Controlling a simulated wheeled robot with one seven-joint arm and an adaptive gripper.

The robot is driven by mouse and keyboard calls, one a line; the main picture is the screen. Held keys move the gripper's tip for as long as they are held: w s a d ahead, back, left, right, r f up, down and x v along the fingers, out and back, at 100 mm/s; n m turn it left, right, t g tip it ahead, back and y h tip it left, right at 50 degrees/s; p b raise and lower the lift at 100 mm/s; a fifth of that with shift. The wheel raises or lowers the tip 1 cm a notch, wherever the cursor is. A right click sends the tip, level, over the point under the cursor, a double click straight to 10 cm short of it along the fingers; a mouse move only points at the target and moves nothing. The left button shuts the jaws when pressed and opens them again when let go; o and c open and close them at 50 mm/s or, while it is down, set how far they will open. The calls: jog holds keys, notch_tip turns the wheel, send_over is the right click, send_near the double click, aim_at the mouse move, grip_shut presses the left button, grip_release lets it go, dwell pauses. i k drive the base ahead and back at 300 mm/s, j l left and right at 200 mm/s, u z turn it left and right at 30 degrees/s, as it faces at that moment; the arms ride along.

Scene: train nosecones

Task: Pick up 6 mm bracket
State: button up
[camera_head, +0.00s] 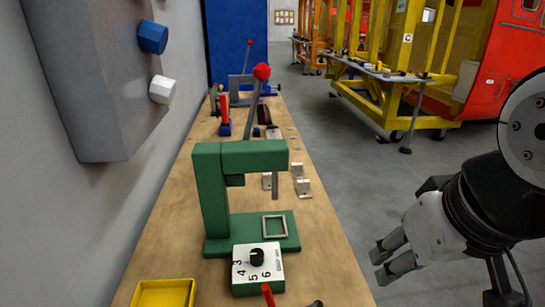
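Several small grey metal brackets lie on the wooden workbench (180,222), behind and to the right of the green press (212,200). I cannot read any size marking, so I cannot tell which is the 6 mm one. My gripper (378,264) is at the lower right, beyond the bench edge and over the floor. Its fingers are apart with nothing between them. It touches no bracket.
A yellow tray (163,293) sits at the front left. A grey wall box (95,80) overhangs the left. Open floor (350,160) lies right of the bench.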

aim_at(302, 186)
jog(key=k, duration=0.5)
jog(key=k+z, duration=0.15)
jog(key=z, duration=1.2)
jog(key=i+l+z, duration=0.15)
jog(key=i+l, duration=0.15)
jog(key=i+l+z, duration=0.1)
jog(key=i, duration=0.35)
jog(key=i+l+z, duration=0.15)
jog(key=i+l, duration=0.15)
jog(key=i+u, duration=0.3)
jog(key=i, duration=0.2)
jog(key=i+u, duration=0.3)
jog(key=i, duration=0.25)
jog(key=i+l+u, duration=0.3)
jog(key=i, duration=0.15)
jog(key=i+j+u, duration=0.2)
jog(key=i+u, duration=1)
jog(key=i+l+u, duration=0.15)
jog(key=i+u, duration=0.25)
jog(key=u, duration=0.4)
jog(key=i+u, duration=0.15)
jog(key=u, duration=0.3)
jog(key=l+u, duration=0.1)
jog(key=u, duration=0.3)
jog(key=i+u, duration=0.1)
jog(key=u, duration=0.3)
